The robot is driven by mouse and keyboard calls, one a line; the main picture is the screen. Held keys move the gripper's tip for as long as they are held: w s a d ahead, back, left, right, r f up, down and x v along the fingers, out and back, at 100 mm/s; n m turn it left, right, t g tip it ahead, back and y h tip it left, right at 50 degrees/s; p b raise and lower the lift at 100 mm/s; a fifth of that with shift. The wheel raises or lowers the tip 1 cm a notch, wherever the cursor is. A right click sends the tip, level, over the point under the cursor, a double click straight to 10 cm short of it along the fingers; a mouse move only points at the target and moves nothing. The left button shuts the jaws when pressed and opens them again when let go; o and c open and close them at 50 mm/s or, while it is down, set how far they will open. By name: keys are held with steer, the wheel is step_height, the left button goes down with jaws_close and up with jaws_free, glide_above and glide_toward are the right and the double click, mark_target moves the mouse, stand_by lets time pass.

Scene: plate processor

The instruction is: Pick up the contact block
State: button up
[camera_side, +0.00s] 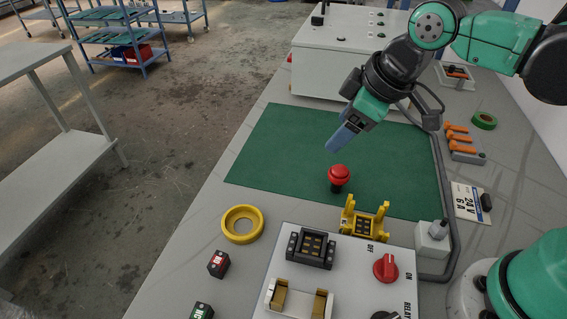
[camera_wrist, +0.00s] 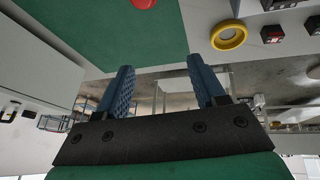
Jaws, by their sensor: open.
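Two small black blocks stand on the table at the front left, and either may be the contact block. One has a red label face (camera_side: 218,264), and the other has a green label face (camera_side: 202,311) and is cut by the bottom edge. In the wrist view, two dark blocks show at the upper right, one at the yellow ring's right (camera_wrist: 272,33) and one by the edge (camera_wrist: 313,27). My gripper (camera_side: 338,140) is open and empty, in the air above the green mat, well away from both blocks. Its fingers (camera_wrist: 161,80) are spread apart in the wrist view.
A red mushroom button (camera_side: 338,174) stands on the green mat (camera_side: 280,145) below my gripper. A yellow ring (camera_side: 242,224), a yellow holder (camera_side: 365,222), a black socket (camera_side: 312,248) and a panel with a red knob (camera_side: 386,267) are in front. Much of the mat is clear.

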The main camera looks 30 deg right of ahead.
steer(key=a+f+n+g, duration=0.1)
steer(key=a+n+g, duration=0.1)
steer(key=a+n, duration=0.55)
steer(key=n+g+h, duration=0.1)
steer(key=n+g, duration=0.2)
steer(key=n, duration=0.9)
glide_above(199, 314)
steer(key=f, duration=0.7)
steer(key=shift+w+d+f, duration=0.15)
steer(key=shift+w+f, duration=0.05)
steer(key=shift+f, duration=0.15)
steer(key=f, duration=0.5)
steer(key=shift+s+a, duration=0.2)
steer(key=shift+f, duration=0.5)
jaws_close()
